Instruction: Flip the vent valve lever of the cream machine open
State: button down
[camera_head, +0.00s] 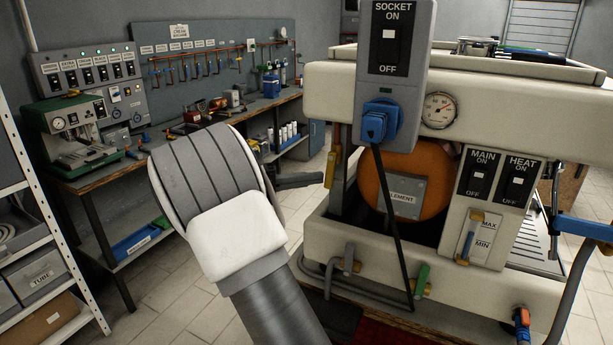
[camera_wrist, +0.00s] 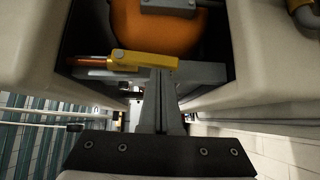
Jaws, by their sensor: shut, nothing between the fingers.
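The cream machine (camera_head: 335,92) fills the right of the head view, with an orange boiler (camera_head: 433,172) in its open side. A yellow lever (camera_head: 331,168) stands upright at the machine's left end. It shows in the wrist view (camera_wrist: 145,61) lying across the picture, below the orange boiler (camera_wrist: 172,32). No label on this lever is readable. My gripper (camera_head: 318,179) is shut and empty, its tips beside the yellow lever. In the wrist view the fingertips (camera_wrist: 163,75) meet the lever's edge; I cannot tell whether they touch it.
A grey socket box (camera_head: 401,80) with a blue plug (camera_head: 379,122) hangs before the machine, its black cable running down. A green lever (camera_head: 422,279) and pipes sit low in front. A workbench with a green machine (camera_head: 70,130) stands left. Floor between is clear.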

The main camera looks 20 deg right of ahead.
jog(key=shift+s+d+f+n+h, duration=0.2)
jog(key=shift+n+h, duration=0.1)
jog(key=shift+h, duration=0.1)
jog(key=shift+a, duration=0.1)
dwell(0.5)
